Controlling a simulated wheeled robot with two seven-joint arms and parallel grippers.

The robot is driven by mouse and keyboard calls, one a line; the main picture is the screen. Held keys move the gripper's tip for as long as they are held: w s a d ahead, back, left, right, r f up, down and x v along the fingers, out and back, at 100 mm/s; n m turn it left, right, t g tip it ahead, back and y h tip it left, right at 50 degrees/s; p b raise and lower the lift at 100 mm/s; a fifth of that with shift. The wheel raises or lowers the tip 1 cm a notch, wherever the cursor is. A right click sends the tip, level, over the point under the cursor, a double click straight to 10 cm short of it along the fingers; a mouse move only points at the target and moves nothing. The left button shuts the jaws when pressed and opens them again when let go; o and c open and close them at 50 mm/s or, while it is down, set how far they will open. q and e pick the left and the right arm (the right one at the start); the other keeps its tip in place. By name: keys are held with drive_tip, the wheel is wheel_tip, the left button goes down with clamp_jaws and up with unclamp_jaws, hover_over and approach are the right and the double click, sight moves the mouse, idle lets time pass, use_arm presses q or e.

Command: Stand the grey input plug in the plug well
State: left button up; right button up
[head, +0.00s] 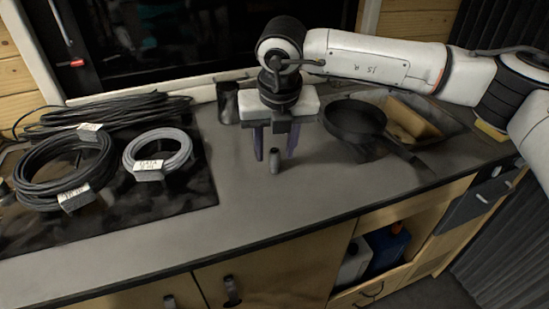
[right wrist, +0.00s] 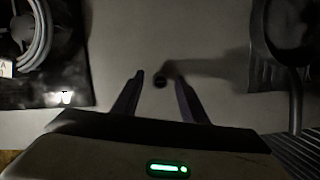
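A small grey cylinder, which looks like the input plug (head: 274,162), stands upright on the counter. In the right wrist view its dark round top (right wrist: 160,81) shows between and slightly beyond the fingertips. My right gripper (head: 275,156) is open, pointing down, with one finger on each side of the plug in the picture. I see no contact; the fingers look apart from it. A dark cup-like holder (head: 228,103) stands at the back of the counter, left of the gripper; I cannot tell whether it is the plug well. My left gripper is not in view.
Counter (head: 235,205) before the plug is clear.

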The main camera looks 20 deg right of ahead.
clamp_jaws()
